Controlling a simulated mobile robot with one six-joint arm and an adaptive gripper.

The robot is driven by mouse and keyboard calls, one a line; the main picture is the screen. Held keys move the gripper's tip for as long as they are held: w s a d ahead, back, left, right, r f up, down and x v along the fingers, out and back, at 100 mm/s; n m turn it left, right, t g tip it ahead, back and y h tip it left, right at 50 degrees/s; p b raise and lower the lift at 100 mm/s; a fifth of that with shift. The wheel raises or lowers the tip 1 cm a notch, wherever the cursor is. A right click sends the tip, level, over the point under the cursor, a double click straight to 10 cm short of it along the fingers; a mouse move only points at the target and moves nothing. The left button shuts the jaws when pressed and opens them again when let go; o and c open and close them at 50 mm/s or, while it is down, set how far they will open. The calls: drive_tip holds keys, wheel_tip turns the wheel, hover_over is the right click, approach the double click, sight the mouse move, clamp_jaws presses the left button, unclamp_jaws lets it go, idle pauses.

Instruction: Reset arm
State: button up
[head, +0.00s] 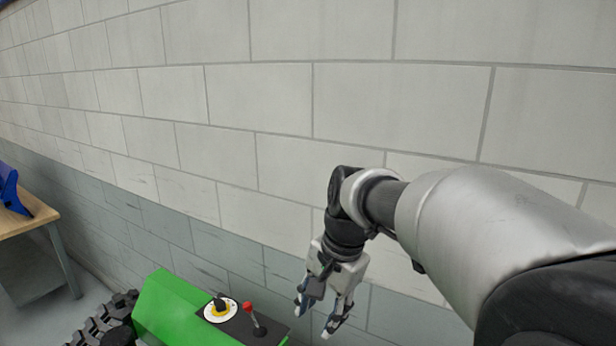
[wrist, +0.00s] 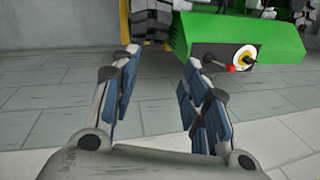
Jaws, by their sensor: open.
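My gripper (head: 318,318) is open and empty, hanging with its fingers pointing down at the end of my arm in the head view. A green tracked carrier (head: 165,308) stands to the left of my gripper in the head view. Its black panel carries a red-knobbed lever (head: 248,308) and a black knob on a yellow and white dial (head: 221,309). In the wrist view the carrier (wrist: 285,35) is at the upper right, beyond the fingers and apart from them.
A pale block wall (head: 250,100) runs behind my arm and the carrier. A black track or tyre (head: 100,318) is at the carrier's left. A wooden table (head: 28,220) with a blue object (head: 10,188) stands at the far left.

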drive_tip(key=s+d+f+n+t+b, duration=0.1)
drive_tip(key=s+d+f+n+b, duration=0.1)
drive_tip(key=s, duration=0.5)
drive_tip(key=s+d+f+n+t+h+b, duration=0.1)
drive_tip(key=s+d+f+n+b, duration=0.2)
drive_tip(key=s, duration=0.5)
drive_tip(key=s+d+f+n+t+h+b, duration=0.1)
drive_tip(key=s+d+f+n+b, duration=0.2)
drive_tip(key=s+d+f, duration=0.3)
drive_tip(key=shift+s+d+f+b, duration=0.35)
drive_tip(key=shift+s+b, duration=0.1)
drive_tip(key=shift+s, duration=0.6)
drive_tip(key=shift+a, duration=0.1)
